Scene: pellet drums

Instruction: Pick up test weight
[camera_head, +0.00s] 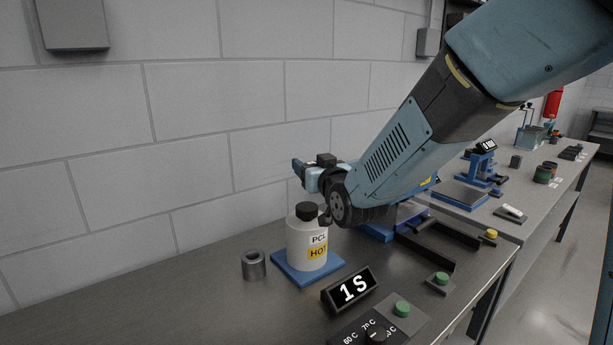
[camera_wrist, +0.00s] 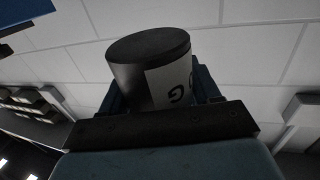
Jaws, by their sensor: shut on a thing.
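The test weight (camera_wrist: 138,72) is a dark grey cylinder with a white label bearing dark lettering, only partly readable. In the wrist view it sits between the blue fingers of my gripper (camera_wrist: 160,95), which is shut on it. The wall blocks fill the view behind it. In the head view my gripper (camera_head: 315,175) is raised above the bench, behind and just above the white bottle. The held weight is small and hard to make out there, and its underside is hidden.
A white PCL HOT bottle (camera_head: 307,247) stands on a blue pad (camera_head: 280,269) close below my gripper. A grey metal cylinder (camera_head: 253,265), a "1 S" display (camera_head: 350,290) and a control panel (camera_head: 380,328) are nearby. The bench's left part is clear. Another bench with blue equipment (camera_head: 483,165) extends right.

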